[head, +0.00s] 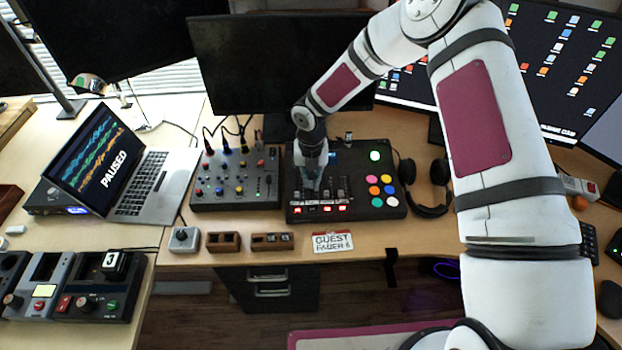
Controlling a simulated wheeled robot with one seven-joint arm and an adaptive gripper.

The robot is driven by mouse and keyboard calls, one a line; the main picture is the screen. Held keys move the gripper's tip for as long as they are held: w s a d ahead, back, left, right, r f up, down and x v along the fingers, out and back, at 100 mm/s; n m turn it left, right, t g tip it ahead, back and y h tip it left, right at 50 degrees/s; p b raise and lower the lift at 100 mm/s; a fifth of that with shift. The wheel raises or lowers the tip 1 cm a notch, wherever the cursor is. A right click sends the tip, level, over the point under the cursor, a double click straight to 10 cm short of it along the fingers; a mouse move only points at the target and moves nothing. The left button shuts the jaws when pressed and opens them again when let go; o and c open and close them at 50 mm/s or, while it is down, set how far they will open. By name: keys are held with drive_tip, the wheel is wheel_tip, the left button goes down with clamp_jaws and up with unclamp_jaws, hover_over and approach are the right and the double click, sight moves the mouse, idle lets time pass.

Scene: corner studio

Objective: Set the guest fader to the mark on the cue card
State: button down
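The cue card (333,242) is at the front edge of the desk, white with a red border, and reads "GUEST" and what looks like "FADER 6". The black fader console (390,212) stands behind it, with a row of faders (341,190), red lights along its front and coloured round pads at its right. My gripper (312,188) points down over the left part of the fader row. It hides some faders there. I cannot tell which fader it is at, whether it touches one, or whether its fingers are open or shut. Fader labels are too small to read.
A knob mixer (236,180) with cables stands just left of the console. Headphones (432,187) lie close to its right. Small wooden holders (223,242) and a grey knob box (184,239) line the front edge. A laptop (122,170) reads "PAUSED". Monitors stand behind.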

sight(311, 182)
drive_tip(key=shift+w+f+b, duration=0.1)
drive_tip(key=shift+w+b, duration=0.15)
drive_tip(key=shift+b, duration=0.65)
drive_tip(key=shift+s, duration=0.1)
drive_tip(key=c, duration=1.6)
unclamp_jaws()
wheel_tip(311, 182, up, 12)
